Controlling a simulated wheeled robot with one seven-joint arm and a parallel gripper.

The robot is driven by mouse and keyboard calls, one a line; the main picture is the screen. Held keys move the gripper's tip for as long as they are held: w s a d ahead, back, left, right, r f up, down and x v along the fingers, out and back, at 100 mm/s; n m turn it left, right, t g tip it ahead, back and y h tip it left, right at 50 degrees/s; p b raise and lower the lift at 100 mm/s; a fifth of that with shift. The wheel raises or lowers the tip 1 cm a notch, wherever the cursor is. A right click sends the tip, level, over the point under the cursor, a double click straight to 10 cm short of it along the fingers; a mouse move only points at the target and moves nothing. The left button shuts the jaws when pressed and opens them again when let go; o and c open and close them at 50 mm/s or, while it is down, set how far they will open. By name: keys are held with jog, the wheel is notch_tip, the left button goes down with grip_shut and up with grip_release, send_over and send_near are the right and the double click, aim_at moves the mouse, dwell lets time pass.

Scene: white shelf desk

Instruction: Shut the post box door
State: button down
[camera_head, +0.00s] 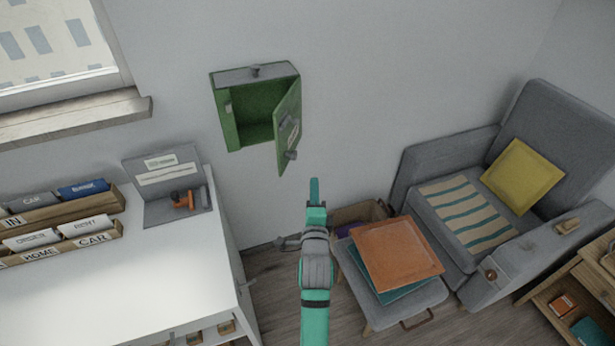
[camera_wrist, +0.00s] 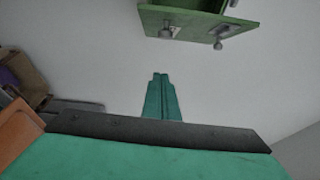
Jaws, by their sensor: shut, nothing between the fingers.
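The post box (camera_head: 232,118) is a green box with a grey top, mounted on the wall left of centre in the head view. Its door (camera_head: 290,125) is hinged on the right and stands wide open, showing the green inside. A grey knob and a small plate are on the door. In the wrist view the green door (camera_wrist: 195,22) shows at the top, with knobs on it. My gripper (camera_head: 314,190) is below and right of the door, apart from it. In the wrist view my gripper (camera_wrist: 160,78) has its fingers together and holds nothing.
A white desk (camera_head: 130,260) with wooden file racks (camera_head: 62,240) and a grey stand (camera_head: 175,190) is at left. A grey armchair (camera_head: 420,165) and a stool with an orange board (camera_head: 395,255) are at right. The wall around the box is clear.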

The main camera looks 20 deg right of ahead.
jog(key=w, duration=1.1)
jog(key=shift+a+r, duration=0.15)
jog(key=shift+a, duration=0.05)
